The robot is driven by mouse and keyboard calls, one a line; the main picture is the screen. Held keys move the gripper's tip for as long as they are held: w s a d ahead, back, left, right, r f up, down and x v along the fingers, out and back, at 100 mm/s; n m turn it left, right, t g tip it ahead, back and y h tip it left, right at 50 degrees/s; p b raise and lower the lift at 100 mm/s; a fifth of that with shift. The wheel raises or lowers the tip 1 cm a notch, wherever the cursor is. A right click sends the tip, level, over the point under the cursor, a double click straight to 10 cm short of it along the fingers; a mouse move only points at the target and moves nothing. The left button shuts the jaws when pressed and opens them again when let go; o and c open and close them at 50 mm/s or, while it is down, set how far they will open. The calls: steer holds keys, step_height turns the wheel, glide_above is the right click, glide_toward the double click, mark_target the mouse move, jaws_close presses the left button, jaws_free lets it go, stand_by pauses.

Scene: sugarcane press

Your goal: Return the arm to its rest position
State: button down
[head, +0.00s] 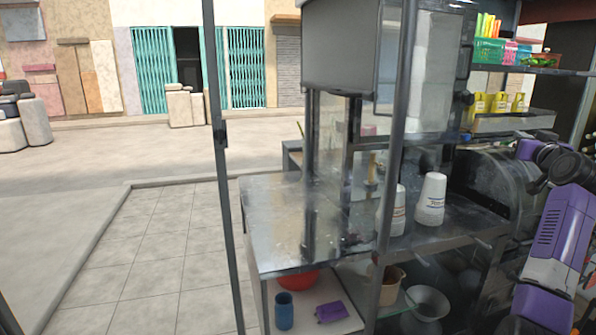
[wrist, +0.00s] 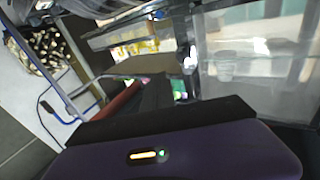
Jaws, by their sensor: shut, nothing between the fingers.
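My arm (head: 561,235), purple and black, is folded at the right edge of the head view, beside the press stall. Its end cannot be made out there. In the wrist view, my gripper (wrist: 165,118) fills the bottom as a purple body with a black front edge and a small yellow light. It is shut and holds nothing. No separate fingertips can be made out. The wrist view looks, tilted, at shelves and glass panels.
A metal counter (head: 290,215) with thin posts stands in front. White cup stacks (head: 431,200) stand on it. Below are a blue cup (head: 284,311) and a red bowl (head: 297,279). A shelf holds a green basket (head: 487,50). Tiled floor at left is clear.

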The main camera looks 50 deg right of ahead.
steer(key=w+a+f+n+t+y, duration=0.15)
steer(key=w+a+f, duration=0.5)
steer(key=a, duration=0.75)
steer(key=w+a+f+n+t, duration=0.1)
steer(key=w+a+f+t, duration=0.2)
steer(key=a+f, duration=0.9)
steer(key=w+a+f+n+t+y, duration=0.15)
steer(key=w+a+f, duration=0.4)
steer(key=a, duration=1.15)
steer(key=s+a+f+n+t+y, duration=0.2)
steer(key=s+a+f+n+y, duration=0.15)
steer(key=a, duration=0.75)
steer(key=s+a+f+n+t+y, duration=0.1)
steer(key=s+a+f+n+y, duration=0.2)
steer(key=a, duration=0.8)
steer(key=s+a+f+n+g+y, duration=0.2)
steer(key=s+a+f+y, duration=0.2)
steer(key=s+a+y, duration=0.3)
steer(key=s+a, duration=0.4)
steer(key=shift+s+n+g, duration=0.35)
steer(key=shift+g, duration=0.05)
steer(key=shift+d, duration=0.1)
